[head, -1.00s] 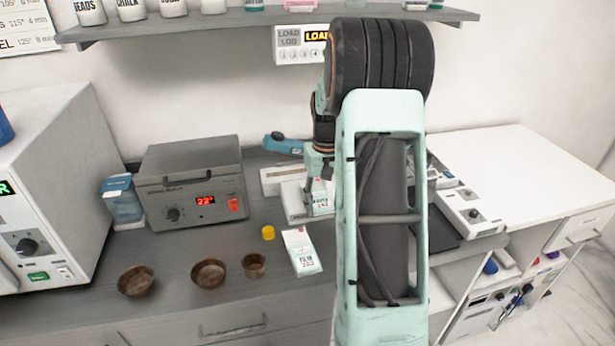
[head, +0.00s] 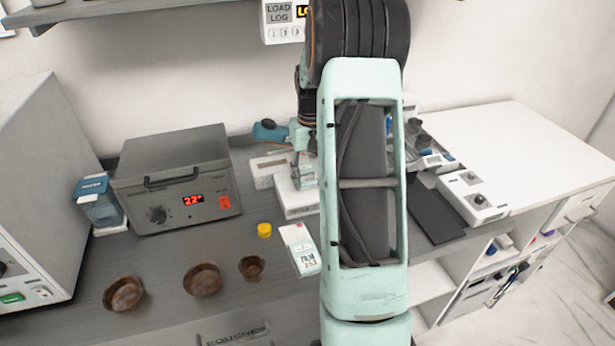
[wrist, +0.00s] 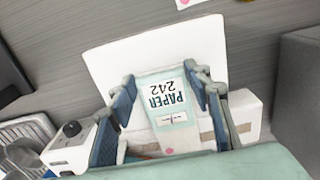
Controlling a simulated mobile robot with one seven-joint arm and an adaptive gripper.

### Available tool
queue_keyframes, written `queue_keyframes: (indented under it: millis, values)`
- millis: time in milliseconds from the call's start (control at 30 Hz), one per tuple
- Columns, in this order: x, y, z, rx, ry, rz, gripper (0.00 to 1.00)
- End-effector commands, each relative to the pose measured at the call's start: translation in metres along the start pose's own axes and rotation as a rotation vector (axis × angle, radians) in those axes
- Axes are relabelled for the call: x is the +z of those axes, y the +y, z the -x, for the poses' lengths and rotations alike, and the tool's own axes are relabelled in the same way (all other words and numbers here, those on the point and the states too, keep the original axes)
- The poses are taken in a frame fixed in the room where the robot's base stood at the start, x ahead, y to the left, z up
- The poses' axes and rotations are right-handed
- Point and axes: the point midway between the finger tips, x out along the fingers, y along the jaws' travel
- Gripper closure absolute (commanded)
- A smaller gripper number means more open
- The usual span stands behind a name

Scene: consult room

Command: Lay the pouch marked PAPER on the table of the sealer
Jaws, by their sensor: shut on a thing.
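The pouch marked PAPER (wrist: 168,115), white and pale green with the number 242, is between the fingers of my gripper (wrist: 165,98), which is shut on it. In the wrist view it lies over a white plate, the table of the sealer (wrist: 150,50). In the head view my gripper (head: 303,150) and the pouch (head: 306,178) are above the sealer's white table (head: 297,204), partly hidden by my arm. The sealer's body (head: 268,168) is behind it. I cannot tell whether the pouch touches the table.
A pouch marked FILM (head: 305,258) lies in front of the sealer, beside a yellow cap (head: 264,230). Several brown bowls stand at the front left. A grey heater box (head: 175,185) is left, and a white device (head: 472,198) is right.

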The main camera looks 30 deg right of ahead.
Motion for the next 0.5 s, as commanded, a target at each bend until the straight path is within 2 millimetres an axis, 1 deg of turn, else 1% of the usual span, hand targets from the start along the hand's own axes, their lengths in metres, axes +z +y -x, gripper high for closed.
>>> queue_keyframes:
  millis: [133,267,300,400,433,500]
  values:
    - [-0.0001,0.0001,0.0007,0.0,0.0,0.0,0.73]
    - [0.0,-0.0001,-0.0036,0.0,0.0,0.0,0.73]
    - [-0.0001,-0.0001,-0.0021,0.0,0.0,0.0,0.5]
    - [-0.0001,-0.0001,-0.002,0.0,0.0,0.0,0.39]
    - [-0.0001,-0.0001,-0.002,0.0,0.0,0.0,0.37]
    - [-0.0001,-0.0001,-0.002,0.0,0.0,0.0,0.37]
